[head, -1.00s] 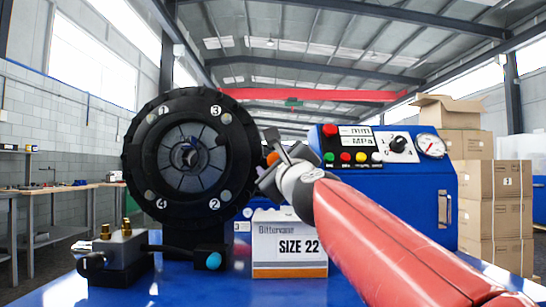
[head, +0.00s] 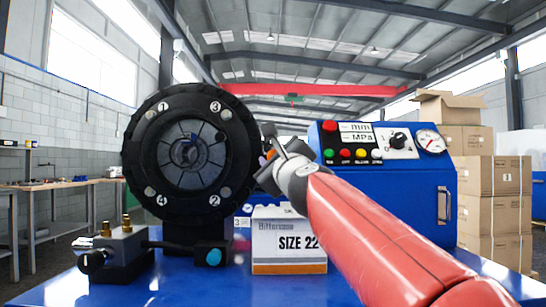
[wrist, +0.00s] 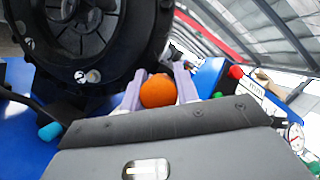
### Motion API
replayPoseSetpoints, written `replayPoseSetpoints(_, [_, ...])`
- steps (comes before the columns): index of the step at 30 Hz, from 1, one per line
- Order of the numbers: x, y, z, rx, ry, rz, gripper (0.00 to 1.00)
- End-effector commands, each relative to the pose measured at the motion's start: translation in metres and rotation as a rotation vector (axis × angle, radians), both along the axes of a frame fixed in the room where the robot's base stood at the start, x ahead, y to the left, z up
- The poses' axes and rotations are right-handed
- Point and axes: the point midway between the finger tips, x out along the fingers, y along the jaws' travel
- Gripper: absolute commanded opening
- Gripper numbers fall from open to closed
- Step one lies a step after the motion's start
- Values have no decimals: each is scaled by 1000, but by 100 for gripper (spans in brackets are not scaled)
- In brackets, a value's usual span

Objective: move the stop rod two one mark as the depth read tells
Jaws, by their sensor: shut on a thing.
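The black round crimper head (head: 135,150) faces me, with numbered marks 1 to 4 around its ring. An orange ball knob (wrist: 158,91), apparently a rod's end, is at its right side. My gripper (wrist: 160,88) is shut on this knob, with one pale finger on each side of it in the wrist view. In the head view my gripper (head: 268,165) is right of the crimper head and mostly hides the knob. The rod behind the knob is hidden. The control panel (head: 362,136) shows labels "mm" and "MPa", but I cannot read a depth value.
A carton marked "SIZE 22" (head: 290,245) stands on the blue table under my arm. A metal block with brass fittings (head: 115,250) and a lever with a cyan knob (head: 214,258) are at the front left. A gauge (head: 430,141) tops the blue cabinet. Cartons (head: 490,200) are stacked at right.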

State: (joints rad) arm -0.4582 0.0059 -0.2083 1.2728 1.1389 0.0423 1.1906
Motion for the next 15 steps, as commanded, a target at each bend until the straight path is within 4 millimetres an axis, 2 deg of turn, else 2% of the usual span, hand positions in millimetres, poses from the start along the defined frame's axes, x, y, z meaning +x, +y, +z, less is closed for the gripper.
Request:
replayPoseSetpoints(7, [20,0,-1,-1,0,-1,0])
replayPoseSetpoints(14, [20,1,0,0,1,1,0])
replayPoseSetpoints(15, [20,1,0,0,1,1,33])
